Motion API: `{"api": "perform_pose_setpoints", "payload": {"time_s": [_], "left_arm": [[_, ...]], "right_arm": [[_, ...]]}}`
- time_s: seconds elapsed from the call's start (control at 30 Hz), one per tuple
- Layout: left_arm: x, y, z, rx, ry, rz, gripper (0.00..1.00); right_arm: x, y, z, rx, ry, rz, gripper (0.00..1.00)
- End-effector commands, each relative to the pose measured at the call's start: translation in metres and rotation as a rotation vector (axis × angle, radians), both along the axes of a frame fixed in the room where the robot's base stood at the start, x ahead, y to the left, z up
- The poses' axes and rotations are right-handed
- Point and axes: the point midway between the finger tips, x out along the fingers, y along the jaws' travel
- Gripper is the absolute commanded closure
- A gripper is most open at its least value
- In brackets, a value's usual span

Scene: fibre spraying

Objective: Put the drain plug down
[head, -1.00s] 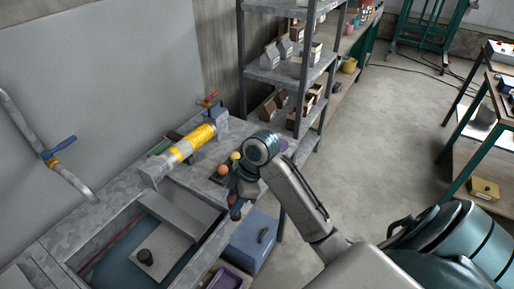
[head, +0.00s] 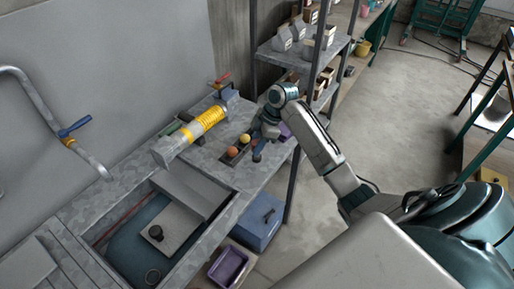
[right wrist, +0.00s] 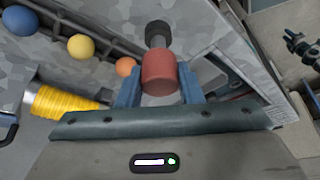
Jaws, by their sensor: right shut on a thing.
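My right gripper (head: 259,146) hangs over the near right edge of the grey counter, beside the slot of coloured balls. In the right wrist view its blue fingers (right wrist: 161,92) are shut on a red-brown cylinder with a dark stem and knob, which I take for the drain plug (right wrist: 160,72). In the head view I cannot make the plug out clearly at the fingers. I cannot tell whether it touches the counter. My left gripper is not in view.
A blue box (head: 258,220) and a purple tray (head: 228,268) are below the counter. Shelving (head: 300,50) stands close behind.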

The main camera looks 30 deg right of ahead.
Motion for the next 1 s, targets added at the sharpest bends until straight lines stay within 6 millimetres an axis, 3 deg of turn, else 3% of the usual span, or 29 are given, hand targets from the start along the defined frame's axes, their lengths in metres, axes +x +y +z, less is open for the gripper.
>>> {"api": "perform_pose_setpoints", "payload": {"time_s": [0.3, 0.6, 0.63, 0.73, 1.0], "left_arm": [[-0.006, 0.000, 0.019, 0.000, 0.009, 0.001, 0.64], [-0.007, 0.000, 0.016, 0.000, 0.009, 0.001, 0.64], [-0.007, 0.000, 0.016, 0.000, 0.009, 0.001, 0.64], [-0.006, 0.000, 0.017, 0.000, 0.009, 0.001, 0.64], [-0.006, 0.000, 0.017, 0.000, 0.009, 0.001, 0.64]], "right_arm": [[-0.001, 0.001, -0.033, 0.001, 0.002, 0.001, 0.91], [-0.001, 0.001, -0.037, 0.000, 0.001, 0.000, 0.91], [-0.001, 0.001, -0.037, 0.000, 0.001, 0.000, 0.65], [-0.001, 0.001, -0.037, -0.001, 0.001, 0.000, 0.45], [-0.001, 0.001, -0.036, 0.000, 0.001, 0.000, 0.45]]}}
